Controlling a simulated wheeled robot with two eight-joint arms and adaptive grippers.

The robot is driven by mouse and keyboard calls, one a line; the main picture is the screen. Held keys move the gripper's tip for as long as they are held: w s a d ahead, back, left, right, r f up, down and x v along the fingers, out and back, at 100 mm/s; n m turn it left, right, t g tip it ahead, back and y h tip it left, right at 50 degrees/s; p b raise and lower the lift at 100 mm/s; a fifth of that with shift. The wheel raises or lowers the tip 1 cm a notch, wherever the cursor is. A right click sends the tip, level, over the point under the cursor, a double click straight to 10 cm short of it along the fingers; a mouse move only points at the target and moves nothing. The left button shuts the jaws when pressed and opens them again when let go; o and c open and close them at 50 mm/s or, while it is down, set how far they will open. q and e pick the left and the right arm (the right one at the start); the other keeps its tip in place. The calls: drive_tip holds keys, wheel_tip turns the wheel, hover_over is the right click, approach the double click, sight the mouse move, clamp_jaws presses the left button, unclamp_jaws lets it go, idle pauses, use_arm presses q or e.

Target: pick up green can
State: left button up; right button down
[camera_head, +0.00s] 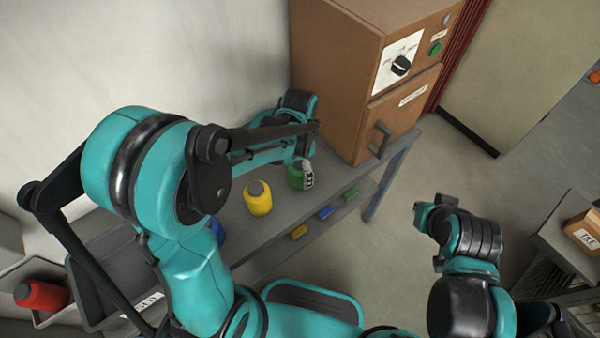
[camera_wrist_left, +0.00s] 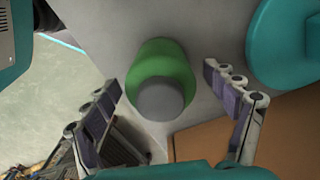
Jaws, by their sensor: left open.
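The green can (camera_head: 296,178) stands on the grey bench beside the brown oven, partly hidden by my left gripper in the head view. In the left wrist view the green can (camera_wrist_left: 161,72) with its grey cap lies ahead of and between the spread fingers. My left gripper (camera_head: 306,174) is open at the can; it also shows in the left wrist view (camera_wrist_left: 172,108). I cannot tell if a finger touches the can. My right arm is at the lower right of the head view; whether its gripper is open or shut is unclear (camera_head: 428,208).
A yellow can (camera_head: 258,198) stands left of the green can, and a blue can (camera_head: 217,231) is mostly behind my arm. A red can (camera_head: 40,295) lies in a grey bin at lower left. The brown oven (camera_head: 335,75) stands close behind the green can.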

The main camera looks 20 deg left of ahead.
use_arm(q)
wheel_tip(320, 180, down, 4)
drive_tip(key=shift+f+b, duration=0.1)
drive_tip(key=shift+b, duration=0.7)
drive_tip(key=shift+c, duration=0.9)
drive_tip(key=c, duration=1.4)
